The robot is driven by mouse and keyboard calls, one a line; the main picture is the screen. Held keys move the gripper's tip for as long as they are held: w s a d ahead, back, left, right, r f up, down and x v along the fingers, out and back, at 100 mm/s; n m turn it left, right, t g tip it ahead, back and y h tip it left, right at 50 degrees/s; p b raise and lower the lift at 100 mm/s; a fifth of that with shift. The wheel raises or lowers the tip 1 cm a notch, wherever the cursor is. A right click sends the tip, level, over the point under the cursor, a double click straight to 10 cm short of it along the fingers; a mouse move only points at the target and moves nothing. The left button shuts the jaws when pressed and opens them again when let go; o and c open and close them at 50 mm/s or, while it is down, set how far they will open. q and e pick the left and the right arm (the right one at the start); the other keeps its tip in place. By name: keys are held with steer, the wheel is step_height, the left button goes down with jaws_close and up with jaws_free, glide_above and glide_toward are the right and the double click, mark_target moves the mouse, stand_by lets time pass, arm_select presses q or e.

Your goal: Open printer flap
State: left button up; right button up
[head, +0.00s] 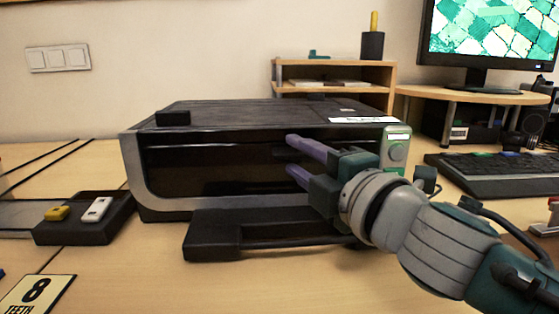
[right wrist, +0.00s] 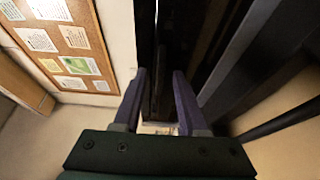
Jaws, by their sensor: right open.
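The black printer (head: 165,175) with a silver-grey frame stands on the desk in the middle of the head view. Its dark glossy front face looks closed, and I cannot make out the flap's exact edges. My right gripper (head: 290,156) is in front of this face, right of its middle. Its two purple fingers are open, one above the other, pointing left, with nothing seen between them. In the right wrist view the fingers (right wrist: 159,98) stand apart, with the dark printer front (right wrist: 170,35) beyond them. I cannot tell whether they touch it. My left gripper is not in view.
The printer's black tray (head: 212,235) juts out low in front, below my right gripper. A green-grey panel (head: 396,150) is at the printer's right; a keyboard (head: 490,175) lies beyond.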

jaws_close()
stand_by(1.4)
